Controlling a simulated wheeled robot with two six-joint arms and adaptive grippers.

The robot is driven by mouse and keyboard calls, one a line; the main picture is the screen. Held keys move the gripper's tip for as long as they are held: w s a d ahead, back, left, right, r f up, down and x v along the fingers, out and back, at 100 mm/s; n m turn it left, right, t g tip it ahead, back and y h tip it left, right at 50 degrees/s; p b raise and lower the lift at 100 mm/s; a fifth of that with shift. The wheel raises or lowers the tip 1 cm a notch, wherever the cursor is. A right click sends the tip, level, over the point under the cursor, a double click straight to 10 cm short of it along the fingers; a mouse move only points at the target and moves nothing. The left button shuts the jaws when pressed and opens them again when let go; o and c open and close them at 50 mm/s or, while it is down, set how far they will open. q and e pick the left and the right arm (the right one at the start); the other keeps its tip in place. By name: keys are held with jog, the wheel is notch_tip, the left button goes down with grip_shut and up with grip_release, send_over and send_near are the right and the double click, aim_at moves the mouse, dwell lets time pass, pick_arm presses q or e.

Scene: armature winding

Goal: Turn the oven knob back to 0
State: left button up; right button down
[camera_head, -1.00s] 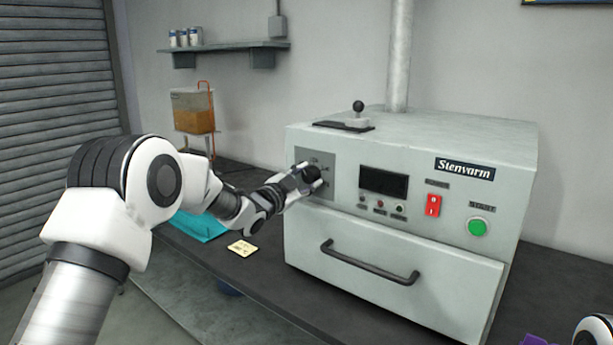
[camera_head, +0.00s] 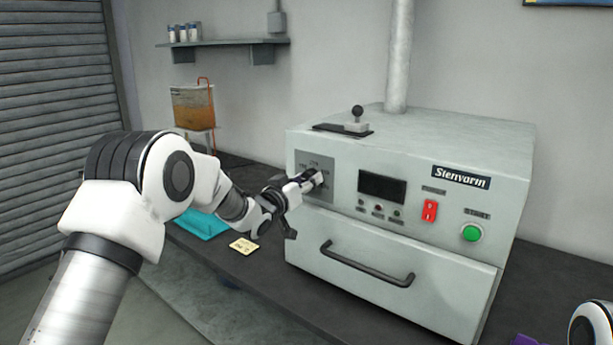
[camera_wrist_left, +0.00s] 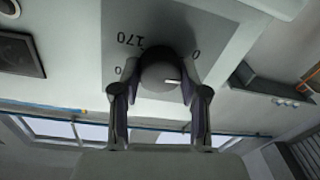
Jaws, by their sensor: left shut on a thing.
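The oven (camera_head: 400,215) is a pale grey box with a "Stenvarm" label. Its dial plate (camera_head: 304,160) is at the front's upper left. My left gripper (camera_head: 314,181) is at this plate and mostly hides the knob in the head view. In the left wrist view the dark round knob (camera_wrist_left: 158,66) sits between the two fingers of my left gripper (camera_wrist_left: 159,92), which is shut on it. The knob's white mark points to the picture's right. Upside-down print reads 170, with a 0 on either side, possibly parts of longer numbers. My right gripper is out of view.
The oven's front has a display (camera_head: 382,186), a red switch (camera_head: 430,210), a green button (camera_head: 471,233) and a drawer handle (camera_head: 367,264). A yellow note (camera_head: 243,245) and a teal item (camera_head: 203,224) lie on the dark bench left of the oven.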

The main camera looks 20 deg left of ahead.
pick_arm(q)
jog(key=n+p, duration=0.2)
jog(key=n, duration=0.3)
jog(key=shift+n, duration=0.3)
dwell(0.4)
jog(key=o, duration=1.1)
jog(key=shift+o, duration=0.2)
jog(key=shift+s, duration=0.1)
jog(key=v, duration=1.1)
jog(key=shift+s, duration=0.4)
jog(key=shift+a+r, duration=0.1)
